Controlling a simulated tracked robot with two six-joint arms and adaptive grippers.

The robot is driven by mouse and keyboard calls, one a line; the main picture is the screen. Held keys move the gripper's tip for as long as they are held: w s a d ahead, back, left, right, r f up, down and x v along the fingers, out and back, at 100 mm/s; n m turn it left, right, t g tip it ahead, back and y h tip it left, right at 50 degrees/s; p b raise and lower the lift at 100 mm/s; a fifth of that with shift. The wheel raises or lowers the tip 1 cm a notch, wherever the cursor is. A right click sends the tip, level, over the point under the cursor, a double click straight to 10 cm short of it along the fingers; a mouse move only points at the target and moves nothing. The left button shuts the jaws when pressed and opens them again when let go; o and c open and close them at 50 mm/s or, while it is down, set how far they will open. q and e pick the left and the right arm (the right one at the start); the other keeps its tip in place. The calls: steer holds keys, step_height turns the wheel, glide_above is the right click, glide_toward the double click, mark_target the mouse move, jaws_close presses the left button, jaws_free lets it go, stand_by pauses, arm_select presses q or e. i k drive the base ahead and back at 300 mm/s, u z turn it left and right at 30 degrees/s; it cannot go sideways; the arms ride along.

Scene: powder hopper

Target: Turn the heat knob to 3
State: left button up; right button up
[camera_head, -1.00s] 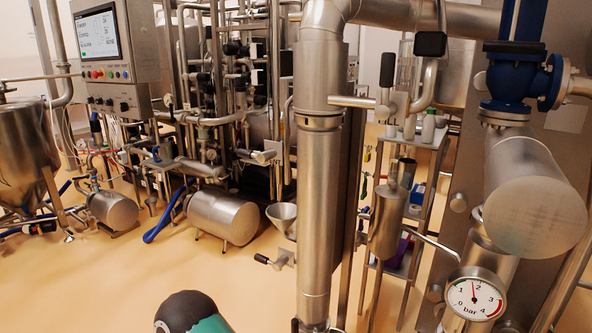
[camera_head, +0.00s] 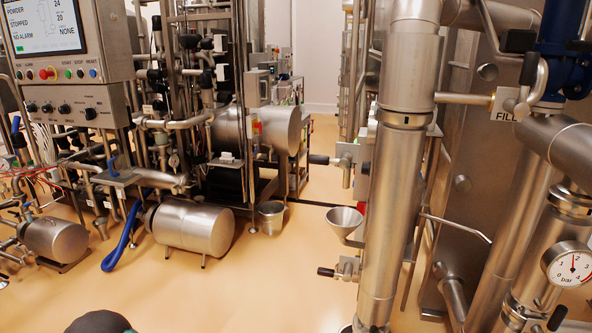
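The control panel (camera_head: 118,45) stands at the upper left, its top cut off by the frame. Its lower box carries a row of small black knobs, among them one at the left end (camera_head: 31,107), one in the middle (camera_head: 64,109) and one at the right end (camera_head: 90,113). Their labels and pointers are too small to read, so I cannot tell which is the heat knob or where it is set. Neither gripper shows. A dark rounded part with a green edge, likely of my own arm, shows at the bottom left edge, well below the panel.
The panel's screen (camera_head: 45,25) reads powder, stopped, no alarm. A row of coloured buttons (camera_head: 45,73) lies below it. Pipework and a steel cylinder (camera_head: 193,228) stand under and beside the panel. A tall steel column (camera_head: 400,180) with a funnel (camera_head: 345,222) stands right. Floor in front is clear.

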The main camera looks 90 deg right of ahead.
mark_target(365, 166)
steer(key=u, duration=0.1)
steer(key=i, duration=1.4)
steer(key=z, duration=2.25)
steer(key=i, duration=0.2)
steer(key=z, duration=1.75)
steer(key=k, duration=0.55)
steer(key=z, duration=0.35)
steer(key=i, duration=1.6)
steer(key=u, duration=0.4)
